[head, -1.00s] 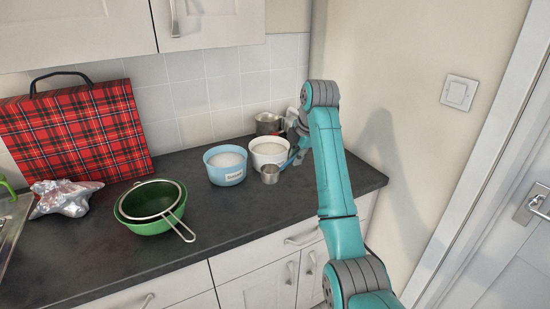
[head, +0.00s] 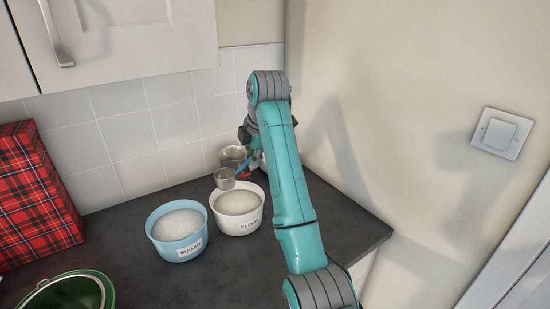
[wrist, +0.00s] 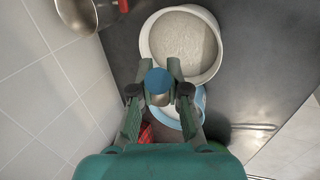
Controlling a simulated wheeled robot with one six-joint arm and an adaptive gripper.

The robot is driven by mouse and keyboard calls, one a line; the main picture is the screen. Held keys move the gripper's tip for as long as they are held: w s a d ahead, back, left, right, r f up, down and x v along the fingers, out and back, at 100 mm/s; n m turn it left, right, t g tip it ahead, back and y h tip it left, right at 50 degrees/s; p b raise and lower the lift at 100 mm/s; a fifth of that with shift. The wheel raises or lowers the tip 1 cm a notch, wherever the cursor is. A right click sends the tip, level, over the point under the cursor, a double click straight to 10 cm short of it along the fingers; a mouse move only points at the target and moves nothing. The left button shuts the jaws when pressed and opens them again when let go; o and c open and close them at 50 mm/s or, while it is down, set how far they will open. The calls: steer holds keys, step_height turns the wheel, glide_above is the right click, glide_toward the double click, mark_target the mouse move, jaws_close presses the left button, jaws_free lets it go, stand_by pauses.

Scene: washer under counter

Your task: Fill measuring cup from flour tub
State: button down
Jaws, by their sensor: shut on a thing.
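The white flour tub (head: 245,224), labelled FLOUR and holding pale powder, stands on the counter; it also shows in the wrist view (wrist: 217,62). The blue sugar tub (head: 178,250) stands to its left, partly hidden behind my gripper in the wrist view (wrist: 202,97). My gripper (wrist: 159,88) is shut on the blue handle of the small metal measuring cup (head: 224,179). In the head view the cup appears over the flour tub's back left rim, apparently raised. I cannot tell whether it holds anything. My arm hides much of the gripper in the head view.
A metal pot (head: 233,156) stands behind the flour tub, near the tiled wall. A green bowl (head: 66,294) and a red plaid box (head: 36,203) are at the left. A side wall with a switch (head: 501,133) bounds the right. Bare counter lies in front of the tubs.

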steer(key=shift+w, duration=0.2)
steer(key=shift+f, duration=5.25)
steer(key=shift+r, duration=0.1)
steer(key=shift+r, duration=4.5)
